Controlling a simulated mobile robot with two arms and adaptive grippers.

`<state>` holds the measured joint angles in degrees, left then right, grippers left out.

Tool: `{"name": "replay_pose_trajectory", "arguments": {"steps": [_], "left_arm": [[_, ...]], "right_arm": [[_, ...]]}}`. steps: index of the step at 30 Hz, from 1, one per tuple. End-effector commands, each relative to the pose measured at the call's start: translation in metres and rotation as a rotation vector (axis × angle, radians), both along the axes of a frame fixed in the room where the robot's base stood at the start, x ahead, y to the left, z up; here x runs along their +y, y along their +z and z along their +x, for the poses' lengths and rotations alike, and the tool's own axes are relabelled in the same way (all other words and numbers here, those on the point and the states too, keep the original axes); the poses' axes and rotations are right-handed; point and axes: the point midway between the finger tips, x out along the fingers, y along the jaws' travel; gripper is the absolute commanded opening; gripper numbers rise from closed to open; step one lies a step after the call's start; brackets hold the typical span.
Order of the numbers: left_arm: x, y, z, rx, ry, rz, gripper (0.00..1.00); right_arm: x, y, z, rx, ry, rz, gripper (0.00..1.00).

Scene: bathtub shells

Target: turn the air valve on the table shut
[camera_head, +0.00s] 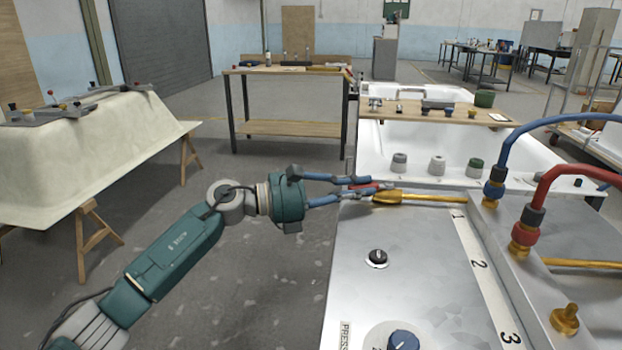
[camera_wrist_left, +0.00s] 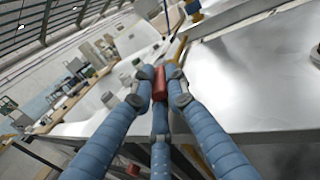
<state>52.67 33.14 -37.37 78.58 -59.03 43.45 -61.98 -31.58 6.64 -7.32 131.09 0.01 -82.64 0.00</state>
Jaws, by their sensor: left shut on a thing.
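The air valve has a brass body (camera_head: 388,197) on a brass pipe at the far left corner of the metal-topped table (camera_head: 385,290). Its red handle (camera_head: 361,186) sticks out left of the body, near the table edge. My left gripper (camera_head: 368,186) reaches in from the left, its blue-grey fingers shut on the red handle. In the left wrist view the red handle (camera_wrist_left: 159,82) sits between the fingertips (camera_wrist_left: 160,88). The fingers partly hide the handle, so its exact angle to the pipe is hard to tell. My right gripper is not in view.
A blue hose fitting (camera_head: 495,185) and a red hose fitting (camera_head: 524,233) stand on the table's right. A black knob (camera_head: 377,256), a blue knob (camera_head: 403,340) and a brass fitting (camera_head: 565,318) are nearer. A white tub (camera_head: 400,145) stands behind.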

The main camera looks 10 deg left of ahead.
Motion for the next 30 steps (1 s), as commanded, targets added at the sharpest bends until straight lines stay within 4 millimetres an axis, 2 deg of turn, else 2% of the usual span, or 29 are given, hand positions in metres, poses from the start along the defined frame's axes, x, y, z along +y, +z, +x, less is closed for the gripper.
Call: {"name": "replay_pose_trajectory", "arguments": {"steps": [3, 12, 13, 15, 25, 30], "left_arm": [[-0.012, -0.002, 0.001, 0.0, 0.001, 0.004, 0.0], [-0.013, -0.003, 0.001, 0.0, 0.003, 0.005, 0.0], [-0.012, -0.003, 0.001, 0.0, 0.003, 0.005, 0.2], [-0.012, -0.003, 0.001, 0.0, 0.003, 0.004, 0.33], [-0.011, -0.001, 0.0, -0.001, 0.002, 0.002, 0.34], [0.009, -0.002, -0.008, 0.0, 0.005, 0.004, 0.34]], "right_arm": [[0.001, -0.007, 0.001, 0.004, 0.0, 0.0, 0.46], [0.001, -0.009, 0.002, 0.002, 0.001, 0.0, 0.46], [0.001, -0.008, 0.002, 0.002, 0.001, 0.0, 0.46], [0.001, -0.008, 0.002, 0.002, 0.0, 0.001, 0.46], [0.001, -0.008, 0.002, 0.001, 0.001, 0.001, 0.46], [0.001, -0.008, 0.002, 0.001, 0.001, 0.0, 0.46]]}}
